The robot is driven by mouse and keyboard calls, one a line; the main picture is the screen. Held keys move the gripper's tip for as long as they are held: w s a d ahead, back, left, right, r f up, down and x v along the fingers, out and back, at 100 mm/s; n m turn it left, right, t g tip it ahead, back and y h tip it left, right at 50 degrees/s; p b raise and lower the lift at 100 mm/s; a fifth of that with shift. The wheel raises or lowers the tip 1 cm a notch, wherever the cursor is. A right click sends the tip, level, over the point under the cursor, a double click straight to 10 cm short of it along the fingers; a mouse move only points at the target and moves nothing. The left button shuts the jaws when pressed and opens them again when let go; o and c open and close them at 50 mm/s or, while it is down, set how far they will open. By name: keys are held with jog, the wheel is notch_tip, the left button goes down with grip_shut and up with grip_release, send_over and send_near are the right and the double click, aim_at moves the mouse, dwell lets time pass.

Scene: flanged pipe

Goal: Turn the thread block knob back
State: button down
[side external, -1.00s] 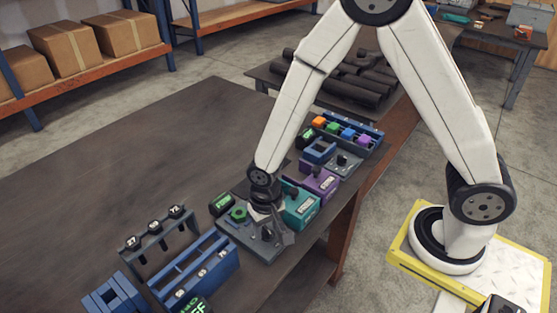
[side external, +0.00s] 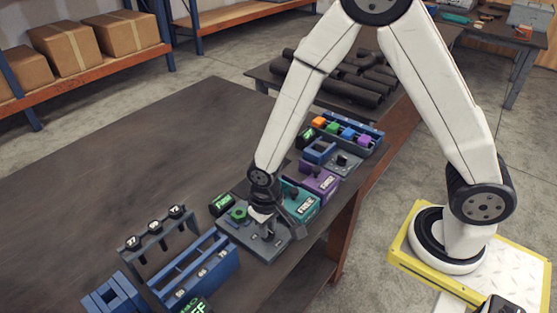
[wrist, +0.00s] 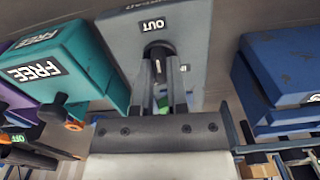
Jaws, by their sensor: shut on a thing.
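The thread block (side external: 258,243) is a grey plate on the near edge of the bench, with a green ring (side external: 238,214) at its left. In the wrist view the grey block (wrist: 130,40) carries a label reading "OUT" beside a dark knob (wrist: 157,48). My gripper (wrist: 162,70) has its two fingers shut on the knob, one on each side. In the side view my gripper (side external: 268,228) points down over the block and hides part of the knob.
A teal block (side external: 302,203) marked "FREE" stands close beside my gripper, with a purple block (side external: 322,181) beyond it. A blue rack (side external: 205,268) and a grey stand (side external: 160,240) are at the left. The bench (side external: 110,180) is clear behind.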

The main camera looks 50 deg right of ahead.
jog(key=shift+n, duration=0.5)
jog(key=c, duration=0.6)
grip_release()
jog(key=shift+c, duration=0.2)
jog(key=shift+r, duration=0.15)
jog(key=shift+r, duration=3.75)
jog(key=s+d+r+t, duration=0.1)
jog(key=s+d+r, duration=0.1)
jog(key=d, duration=0.3)
jog(key=s+d+r+t, duration=0.1)
jog(key=s+d, duration=0.1)
jog(key=d, duration=0.4)
jog(key=shift+s+r+t, duration=0.2)
jog(key=shift+r+t, duration=0.1)
jog(key=shift+r, duration=0.05)
